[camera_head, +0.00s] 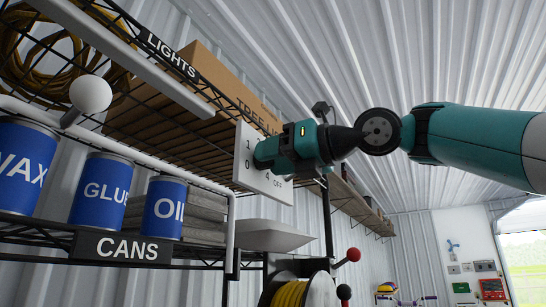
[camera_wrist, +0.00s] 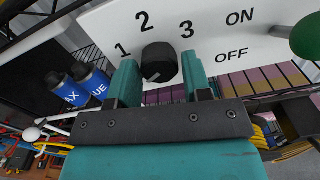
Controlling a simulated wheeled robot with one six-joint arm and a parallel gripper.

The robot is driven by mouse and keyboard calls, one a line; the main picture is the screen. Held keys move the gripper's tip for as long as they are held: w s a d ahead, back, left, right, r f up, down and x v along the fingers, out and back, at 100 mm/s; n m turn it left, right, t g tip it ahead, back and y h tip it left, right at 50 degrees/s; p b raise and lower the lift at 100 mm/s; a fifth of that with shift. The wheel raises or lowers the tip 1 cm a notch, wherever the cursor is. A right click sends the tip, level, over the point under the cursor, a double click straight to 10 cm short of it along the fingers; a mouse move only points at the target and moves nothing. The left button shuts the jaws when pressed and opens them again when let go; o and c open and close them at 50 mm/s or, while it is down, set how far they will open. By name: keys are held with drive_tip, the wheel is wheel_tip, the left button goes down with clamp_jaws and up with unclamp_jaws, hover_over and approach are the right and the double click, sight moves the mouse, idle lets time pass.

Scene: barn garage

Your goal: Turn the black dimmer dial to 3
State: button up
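The black dimmer dial (camera_wrist: 159,60) sits on a white panel (camera_wrist: 215,40) printed 1, 2, 3, ON and OFF in the wrist view. A small pale mark shows low on the dial; I cannot tell which number it indicates. My gripper (camera_wrist: 159,68) is open, with one teal finger on each side of the dial and a visible gap on both sides. In the head view my gripper (camera_head: 262,152) is up against the white panel (camera_head: 246,178), where 1, 0, 4 and OFF show. The dial is hidden there behind the gripper.
A green knob (camera_wrist: 307,36) stands right of the dial in the wrist view. A wire shelf (camera_head: 160,130) with a cardboard box (camera_head: 215,82) is left of the panel. A white ball knob (camera_head: 91,94) and blue cans (camera_head: 101,188) are further left. A reel (camera_head: 300,290) is below.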

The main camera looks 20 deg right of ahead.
drive_tip(key=c, duration=0.5)
drive_tip(key=shift+m, duration=0.3)
drive_tip(key=m+p, duration=0.1)
drive_tip(key=m, duration=3.3)
drive_tip(key=shift+m, duration=0.7)
